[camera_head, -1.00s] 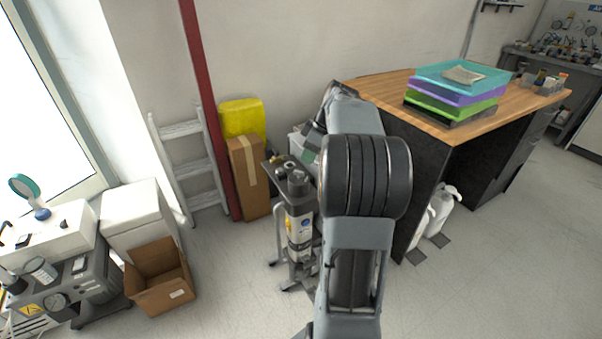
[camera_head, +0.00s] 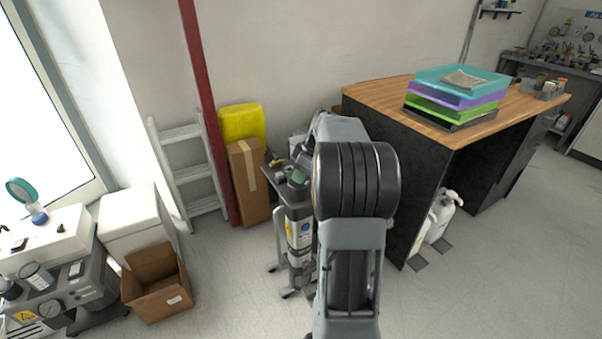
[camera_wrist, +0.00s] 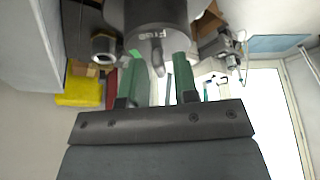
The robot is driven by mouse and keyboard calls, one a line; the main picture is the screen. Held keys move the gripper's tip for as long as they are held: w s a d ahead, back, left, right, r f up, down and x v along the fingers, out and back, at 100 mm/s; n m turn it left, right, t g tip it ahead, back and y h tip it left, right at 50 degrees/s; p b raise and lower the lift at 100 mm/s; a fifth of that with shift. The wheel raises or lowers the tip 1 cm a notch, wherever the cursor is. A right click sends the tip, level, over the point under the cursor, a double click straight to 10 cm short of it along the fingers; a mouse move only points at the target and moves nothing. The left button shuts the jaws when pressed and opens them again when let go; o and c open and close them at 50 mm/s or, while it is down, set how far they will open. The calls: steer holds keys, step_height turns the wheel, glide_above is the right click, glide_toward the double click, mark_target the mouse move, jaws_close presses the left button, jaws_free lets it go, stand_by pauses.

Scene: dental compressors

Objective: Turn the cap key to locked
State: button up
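The dark cylindrical cap (camera_wrist: 155,18) hangs into the top of the wrist view, with pale lettering on its face. A narrow grey key (camera_wrist: 158,56) sticks out from it. My gripper (camera_wrist: 160,72) has two green fingers, spread apart, one on each side of the key. Gaps show between the key and the fingers, so it is not clamped. In the head view my gripper (camera_head: 299,177) shows as a bit of green at the top of the grey compressor unit (camera_head: 299,232). The key is too small to make out there, and my arm covers the unit's right side.
A cardboard box (camera_head: 248,182) and yellow case (camera_head: 242,122) stand behind the unit, beside a red post (camera_head: 205,110) and ladder (camera_head: 189,172). A wooden-topped bench (camera_head: 385,96) stands right. An open carton (camera_head: 157,284) lies left on the floor.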

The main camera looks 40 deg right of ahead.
jaws_close()
steer(key=m+h, duration=0.1)
steer(key=m, duration=0.2)
steer(key=shift+a+t, duration=0.1)
steer(key=shift+t, duration=0.3)
steer(key=m, duration=0.1)
steer(key=m+h, duration=0.1)
steer(key=m, duration=0.1)
steer(key=shift+s+a+m, duration=0.1)
steer(key=shift+a+m, duration=0.05)
steer(key=shift+m, duration=0.15)
steer(key=m+h+p, duration=0.2)
steer(key=m, duration=0.2)
steer(key=shift+a+r, duration=0.1)
steer(key=shift+a, duration=0.05)
steer(key=shift+m+h, duration=0.5)
steer(key=shift+m, duration=0.8)
steer(key=shift+o, duration=0.9)
jaws_free()
